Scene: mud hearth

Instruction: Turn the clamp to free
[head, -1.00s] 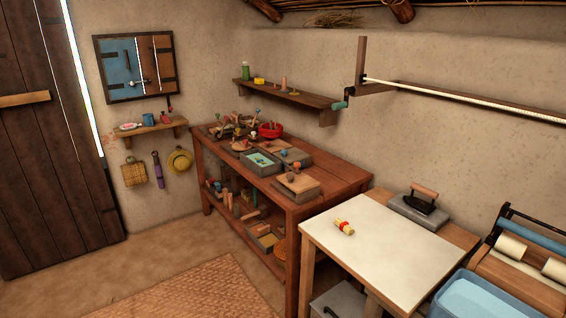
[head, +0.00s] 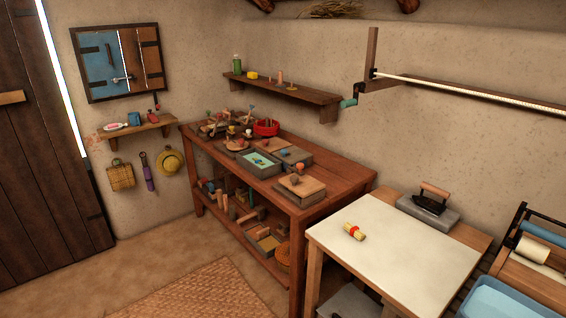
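A small teal-handled lever (head: 348,103) sits at the left end of the wooden rail on the right wall, by a dark fitting (head: 359,91). It may be the clamp; at this size I cannot tell for sure, nor which way it is set. A white cord or rod (head: 455,97) runs right from the upright post (head: 373,52) along the rail. My gripper is not in view.
Below the rail stand a white-topped table (head: 400,262) with a red-banded bundle (head: 354,231), a black iron (head: 430,198) on a grey block, and a roller device (head: 530,249). A cluttered wooden workbench (head: 335,185) is left of them. Floor with a woven mat (head: 190,296) lies in front.

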